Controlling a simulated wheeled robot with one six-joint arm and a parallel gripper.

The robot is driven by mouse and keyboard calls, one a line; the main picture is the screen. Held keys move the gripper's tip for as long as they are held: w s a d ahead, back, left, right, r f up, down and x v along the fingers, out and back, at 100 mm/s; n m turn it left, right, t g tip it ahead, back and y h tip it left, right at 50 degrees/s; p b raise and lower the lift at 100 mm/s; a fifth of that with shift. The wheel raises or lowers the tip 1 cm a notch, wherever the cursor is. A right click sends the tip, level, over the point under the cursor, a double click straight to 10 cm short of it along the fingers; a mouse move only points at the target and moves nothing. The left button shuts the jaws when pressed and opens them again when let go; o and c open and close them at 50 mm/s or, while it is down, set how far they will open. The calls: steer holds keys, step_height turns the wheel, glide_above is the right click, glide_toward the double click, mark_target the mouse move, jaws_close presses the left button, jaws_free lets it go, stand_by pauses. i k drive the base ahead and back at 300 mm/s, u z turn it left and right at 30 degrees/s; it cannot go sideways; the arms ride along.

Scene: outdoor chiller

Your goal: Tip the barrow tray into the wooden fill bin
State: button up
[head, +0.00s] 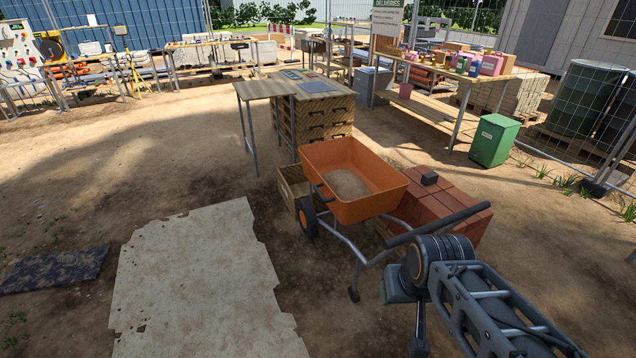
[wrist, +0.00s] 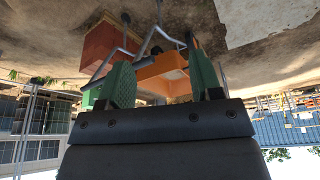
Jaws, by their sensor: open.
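The barrow's orange tray (head: 368,207) sits level on its grey tube frame and holds a patch of sandy fill (head: 346,183). The wooden fill bin (head: 286,193) is a low box on the ground, just beyond the tray at its left, partly hidden by the tray and wheel. My gripper (head: 394,287) is at the near, handle side of the barrow, partly hidden by my arm. In the upside-down wrist view its green fingers (wrist: 160,83) are apart with nothing clearly held. The tray (wrist: 165,70) and frame tubes show beyond them.
A stack of red bricks (head: 455,200) stands close to the tray's right. A pale sheet (head: 195,280) lies on open ground at left. A green box (head: 495,140) stands back right.

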mark_target(388, 186)
steer(key=u, duration=0.75)
steer(key=i, duration=1.05)
steer(key=u, duration=0.55)
steer(key=i, duration=1.6)
steer(key=z, duration=0.5)
